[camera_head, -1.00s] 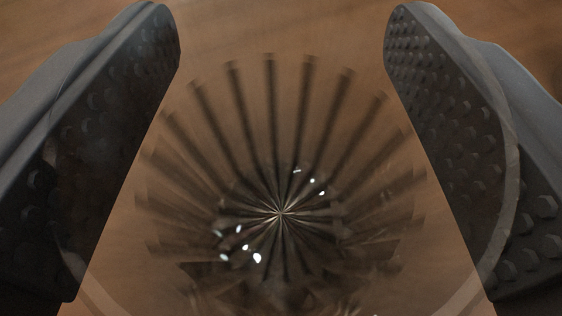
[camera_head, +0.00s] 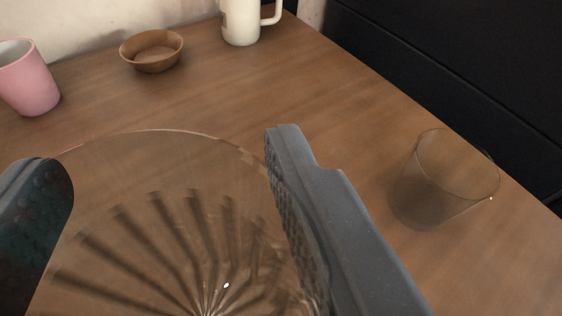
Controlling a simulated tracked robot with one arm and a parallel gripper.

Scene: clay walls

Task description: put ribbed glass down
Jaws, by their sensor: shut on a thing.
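The ribbed glass (camera_head: 170,235) is clear, with dark ribs fanning out from its base and a thin round rim. It fills the lower left of the view, close to the camera. My gripper (camera_head: 165,185) has one dark, studded finger on each side of the glass and is shut on it. The lower part of the glass is cut off by the frame edge. Wooden table shows through and behind it; I cannot tell whether the glass touches the table.
A plain clear glass (camera_head: 443,182) stands at the right, near the wooden table's (camera_head: 300,95) right edge. A pink cup (camera_head: 28,80), a brown bowl (camera_head: 152,52) and a cream mug (camera_head: 243,22) stand along the back. The table's middle is clear. A dark panel (camera_head: 460,70) lies beyond the edge.

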